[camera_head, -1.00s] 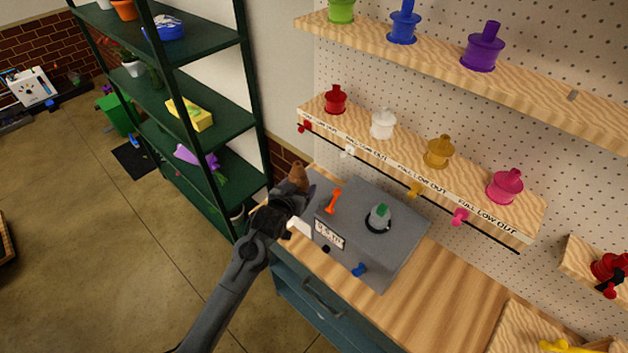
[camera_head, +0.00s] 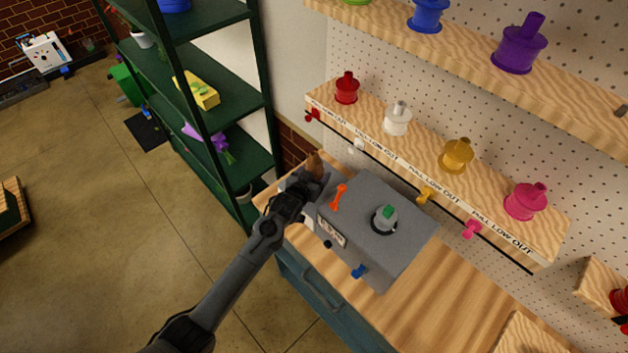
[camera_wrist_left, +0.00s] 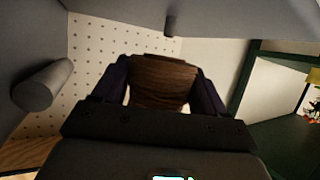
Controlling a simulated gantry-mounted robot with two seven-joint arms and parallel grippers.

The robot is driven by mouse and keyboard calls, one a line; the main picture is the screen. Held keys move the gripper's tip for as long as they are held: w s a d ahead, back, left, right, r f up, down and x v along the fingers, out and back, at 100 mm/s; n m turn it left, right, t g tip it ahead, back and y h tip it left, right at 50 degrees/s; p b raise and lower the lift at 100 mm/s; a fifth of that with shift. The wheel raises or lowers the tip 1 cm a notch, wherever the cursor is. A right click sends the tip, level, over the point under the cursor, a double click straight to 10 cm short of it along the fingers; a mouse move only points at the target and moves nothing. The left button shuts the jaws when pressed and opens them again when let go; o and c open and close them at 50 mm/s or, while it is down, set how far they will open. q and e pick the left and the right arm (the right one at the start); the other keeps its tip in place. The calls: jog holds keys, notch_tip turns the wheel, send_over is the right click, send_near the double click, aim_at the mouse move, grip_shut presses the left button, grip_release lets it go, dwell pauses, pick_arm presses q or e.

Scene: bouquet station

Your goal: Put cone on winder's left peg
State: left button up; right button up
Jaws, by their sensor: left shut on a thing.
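My left gripper (camera_head: 310,182) is shut on a brown cone (camera_head: 316,162). In the head view it is at the left edge of the grey winder box (camera_head: 400,240), and the arm hides part of that side. The left wrist view shows the cone (camera_wrist_left: 162,82) between the dark fingers. A grey cylindrical peg (camera_wrist_left: 43,86) sticks out at the left of that view, and a smaller grey stub (camera_wrist_left: 172,24) shows at the top, both apart from the cone. I cannot tell which one is the left peg. My right gripper is not in view.
The box has an orange lever (camera_head: 338,197), a green-tipped post (camera_head: 386,216) and a blue knob (camera_head: 358,271). It stands on a wooden counter (camera_head: 450,297). A pegboard shelf (camera_head: 490,210) with coloured spools is behind, and a green rack (camera_head: 228,105) is at the left.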

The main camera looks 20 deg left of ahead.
pick_arm(q)
jog(key=shift+f, duration=1.55)
jog(key=shift+f, duration=0.15)
jog(key=o, duration=0.8)
jog(key=shift+o, duration=0.2)
